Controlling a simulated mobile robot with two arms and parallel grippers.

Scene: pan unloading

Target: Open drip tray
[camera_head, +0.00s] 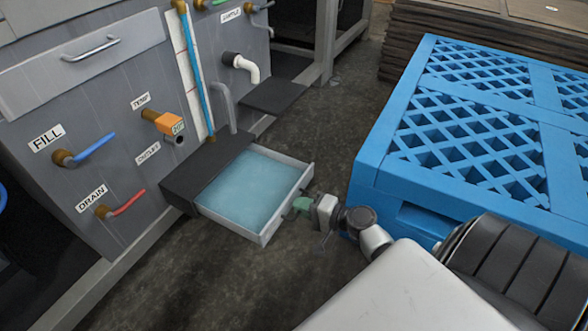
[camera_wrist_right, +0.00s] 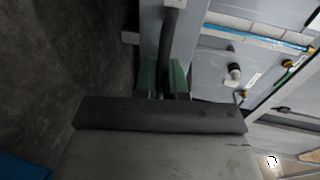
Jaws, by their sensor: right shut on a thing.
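The drip tray (camera_head: 250,190) is a shallow grey drawer with a pale blue inside. In the head view it is pulled out from its dark housing (camera_head: 215,165), low at the front of the grey machine. My right gripper (camera_head: 299,204), with green fingers, is at the tray's front wall and shut on its handle. In the right wrist view the dark handle bar (camera_wrist_right: 170,45) runs between the two green fingers (camera_wrist_right: 163,78). The exact grip contact is small and partly hidden. My left gripper is not in view.
A large blue plastic pallet crate (camera_head: 385,150) stands right of my right gripper, close to the arm. The machine front carries a blue fill handle (camera_head: 95,145), a red drain handle (camera_head: 130,203) and an orange valve (camera_head: 165,121). Bare dark floor (camera_head: 200,280) lies in front of the tray.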

